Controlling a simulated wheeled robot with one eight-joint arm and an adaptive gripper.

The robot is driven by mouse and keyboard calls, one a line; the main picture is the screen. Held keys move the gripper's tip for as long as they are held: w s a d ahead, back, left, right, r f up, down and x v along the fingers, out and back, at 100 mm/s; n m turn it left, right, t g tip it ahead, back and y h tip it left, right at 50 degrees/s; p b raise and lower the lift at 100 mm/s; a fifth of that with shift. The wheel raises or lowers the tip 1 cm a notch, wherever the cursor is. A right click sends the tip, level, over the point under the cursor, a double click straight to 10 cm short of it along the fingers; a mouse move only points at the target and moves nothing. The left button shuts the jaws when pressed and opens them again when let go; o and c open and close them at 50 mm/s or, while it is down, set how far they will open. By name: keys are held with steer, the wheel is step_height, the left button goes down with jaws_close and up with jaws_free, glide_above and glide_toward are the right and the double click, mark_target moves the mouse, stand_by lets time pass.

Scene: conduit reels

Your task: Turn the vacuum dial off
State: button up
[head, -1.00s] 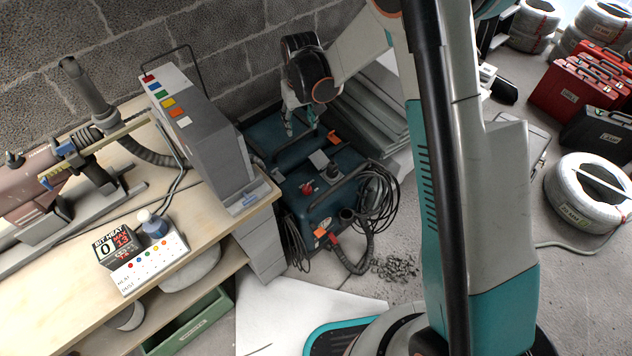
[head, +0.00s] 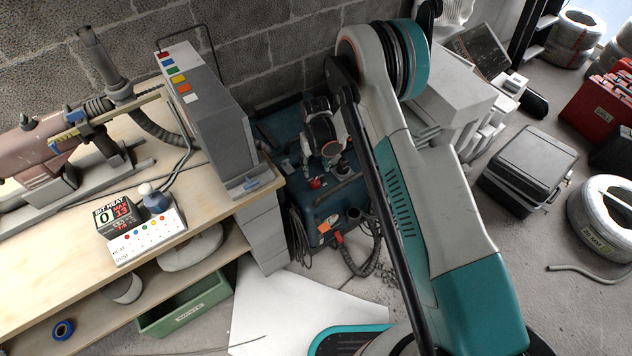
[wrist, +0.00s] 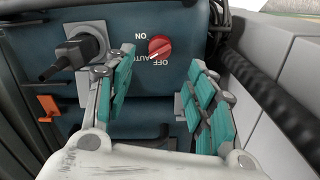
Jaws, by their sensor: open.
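My gripper (head: 318,164) is above the panel, just behind the dial. In the wrist view my gripper (wrist: 161,64) is open and empty, with teal pads either side of the dial and apart from it.
A plug in a socket (wrist: 77,55) sits left of the dial in the wrist view. The workbench (head: 245,208) with a grey control box (head: 210,125) stands left of the vacuum. A black hose (head: 365,255) curls in front. Pale stacked panels (head: 445,95) stand right.

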mark_target(315, 180)
step_height(315, 180, down, 9)
steer(key=b, duration=0.3)
steer(key=c, duration=1.1)
